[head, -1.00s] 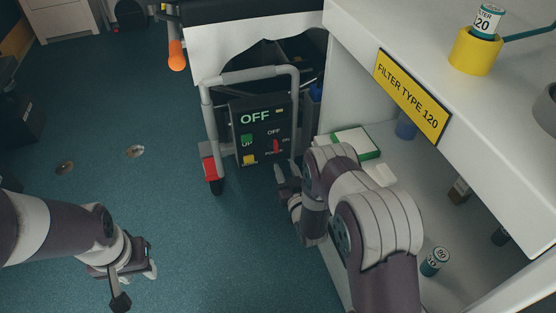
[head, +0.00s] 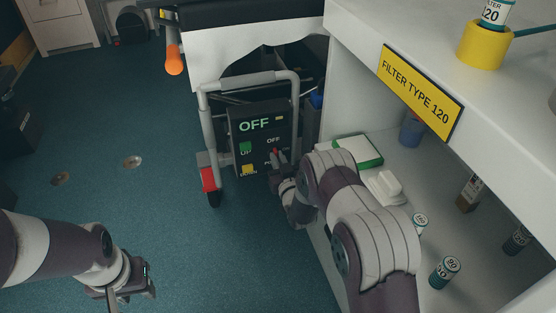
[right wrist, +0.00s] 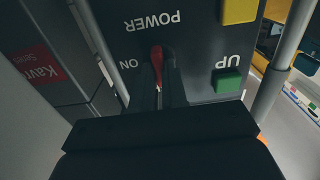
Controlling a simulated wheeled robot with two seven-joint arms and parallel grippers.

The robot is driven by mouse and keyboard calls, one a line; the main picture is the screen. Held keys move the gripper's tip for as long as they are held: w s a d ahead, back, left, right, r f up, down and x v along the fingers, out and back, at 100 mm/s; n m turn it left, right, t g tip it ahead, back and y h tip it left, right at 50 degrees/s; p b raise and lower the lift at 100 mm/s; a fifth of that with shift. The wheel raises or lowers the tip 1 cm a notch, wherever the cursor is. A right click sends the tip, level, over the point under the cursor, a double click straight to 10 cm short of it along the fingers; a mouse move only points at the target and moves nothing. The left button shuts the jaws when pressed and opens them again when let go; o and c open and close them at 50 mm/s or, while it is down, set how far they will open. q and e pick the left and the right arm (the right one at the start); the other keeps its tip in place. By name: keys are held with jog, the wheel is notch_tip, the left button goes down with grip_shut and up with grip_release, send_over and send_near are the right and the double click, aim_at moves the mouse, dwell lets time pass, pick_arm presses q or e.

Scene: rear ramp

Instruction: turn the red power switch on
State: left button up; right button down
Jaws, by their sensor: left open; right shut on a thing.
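The dark control panel (head: 243,163) hangs in a grey tube frame. Its display reads OFF in green. The red power switch (right wrist: 156,60) is a small lever beside the ON and POWER labels, which appear upside down in the right wrist view. In the head view its red tip (head: 276,150) shows just above my right gripper (head: 278,160). My right gripper's fingers (right wrist: 165,95) are shut on the lever, hiding its lower part. My left gripper (head: 128,292) is open and empty over the floor at the lower left, away from the panel.
A green UP button (right wrist: 228,81) and a yellow DOWN button (head: 247,170) sit near the switch. A white shelf unit (head: 345,100) with canisters stands close on the right. Open blue floor (head: 110,215) lies to the left.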

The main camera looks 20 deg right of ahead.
jog(key=shift+m, duration=0.3)
jog(key=m+p, duration=0.1)
jog(key=m, duration=0.1)
jog(key=shift+d+m, duration=0.1)
jog(key=shift+m, duration=0.3)
jog(key=shift+d+f+m+p, duration=0.15)
jog(key=shift+m+p, duration=0.4)
jog(key=shift+m, duration=1.85)
jog(key=shift+f+m+p, duration=0.1)
jog(key=shift+m+p, duration=0.5)
jog(key=shift+m, duration=1.8)
jog(key=shift+d+f+m+p, duration=0.15)
jog(key=shift+m+p, duration=0.4)
jog(key=shift+m, duration=1.85)
jog(key=shift+a, duration=0.1)
jog(key=c, duration=1.2)
grip_release()
jog(key=shift+o, duration=0.2)
